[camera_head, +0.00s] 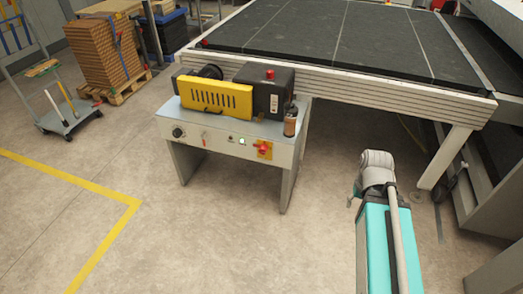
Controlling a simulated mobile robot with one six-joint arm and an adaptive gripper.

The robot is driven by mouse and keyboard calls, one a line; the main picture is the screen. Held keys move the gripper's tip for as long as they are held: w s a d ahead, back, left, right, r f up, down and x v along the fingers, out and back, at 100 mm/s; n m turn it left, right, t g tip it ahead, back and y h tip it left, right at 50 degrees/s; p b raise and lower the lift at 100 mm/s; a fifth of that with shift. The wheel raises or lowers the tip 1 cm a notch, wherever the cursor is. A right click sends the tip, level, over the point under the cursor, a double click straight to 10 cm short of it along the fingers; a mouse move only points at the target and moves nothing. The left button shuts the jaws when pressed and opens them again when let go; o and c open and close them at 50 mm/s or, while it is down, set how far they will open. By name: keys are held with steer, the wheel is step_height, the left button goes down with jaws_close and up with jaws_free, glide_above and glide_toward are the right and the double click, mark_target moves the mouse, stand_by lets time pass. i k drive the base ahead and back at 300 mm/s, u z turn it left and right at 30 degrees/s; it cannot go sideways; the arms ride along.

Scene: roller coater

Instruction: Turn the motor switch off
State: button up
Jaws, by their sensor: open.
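A grey control panel (217,146) sits on the front of a small metal bench. On its right end is a red switch handle (262,148) on a yellow plate. To its left are small green lights (242,141), a small lever (204,138), and a round black knob (178,132) near the left end. No label is readable, so I cannot tell which control is the motor switch or its setting. My arm rises at the lower right, apart from the panel. My gripper is not visible.
A yellow vented cover (215,97), a dark motor box (272,92) and a brown bottle (290,120) stand on the bench. Behind is a large dark-topped table (330,35). A cart (70,121) and stacked brown boards (103,55) stand at left. Floor before the bench is clear.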

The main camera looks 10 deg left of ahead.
mark_target(263, 148)
steer(key=z, duration=0.1)
steer(key=i, duration=1)
steer(key=u, duration=0.05)
